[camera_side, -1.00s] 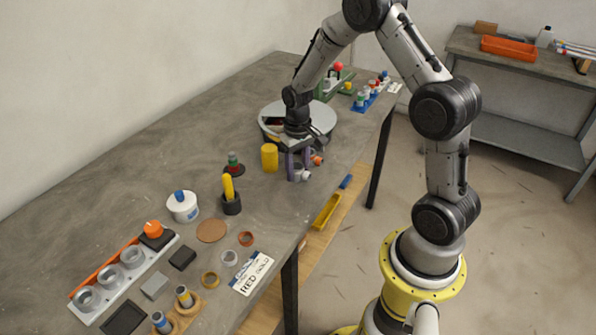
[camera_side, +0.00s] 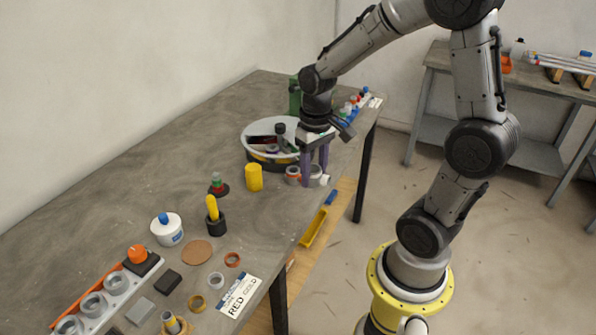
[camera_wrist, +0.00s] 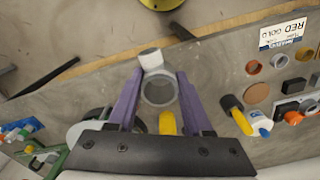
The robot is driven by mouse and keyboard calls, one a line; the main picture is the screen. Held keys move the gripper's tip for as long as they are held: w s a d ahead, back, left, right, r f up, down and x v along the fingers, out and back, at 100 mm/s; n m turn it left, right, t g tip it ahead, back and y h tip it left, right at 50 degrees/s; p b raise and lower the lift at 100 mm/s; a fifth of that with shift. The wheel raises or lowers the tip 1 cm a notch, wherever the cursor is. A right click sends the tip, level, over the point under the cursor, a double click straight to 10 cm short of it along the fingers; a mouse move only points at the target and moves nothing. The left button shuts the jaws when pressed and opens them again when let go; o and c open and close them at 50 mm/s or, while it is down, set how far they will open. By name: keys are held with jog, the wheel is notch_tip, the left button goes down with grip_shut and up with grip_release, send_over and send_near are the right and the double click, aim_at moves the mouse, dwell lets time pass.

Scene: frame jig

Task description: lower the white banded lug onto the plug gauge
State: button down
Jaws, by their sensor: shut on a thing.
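My gripper (camera_side: 314,176) is shut on the white banded lug (camera_side: 319,177), at the table's edge beside the round tray. In the wrist view the lug (camera_wrist: 150,59) is a grey ring with a stubby white cylinder on its side, held between the purple fingers. Its height above the table is hard to judge. No piece is clearly marked as the plug gauge. A stub with a red and green top on a dark round base (camera_side: 217,186) and a yellow-banded peg on a wooden base (camera_side: 171,322) stand to the left, away from the gripper.
The round tray (camera_side: 252,148) is behind.

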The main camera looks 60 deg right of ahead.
jog(key=shift+s+a+r, duration=0.15)
jog(key=shift+s+r, duration=0.1)
jog(key=shift+s, duration=0.2)
jog(key=shift+s+a+r, duration=0.15)
jog(key=shift+s+r, duration=0.05)
jog(key=shift+s, duration=0.2)
jog(key=w+d+r, duration=0.1)
jog(key=w+r, duration=0.3)
jog(key=w, duration=0.1)
send_over(217, 175)
notch_tip(217, 175, down, 4)
jog(key=shift+w+f, duration=0.1)
jog(key=shift+f, duration=2.55)
jog(key=shift+f, duration=0.4)
jog(key=shift+f, duration=0.35)
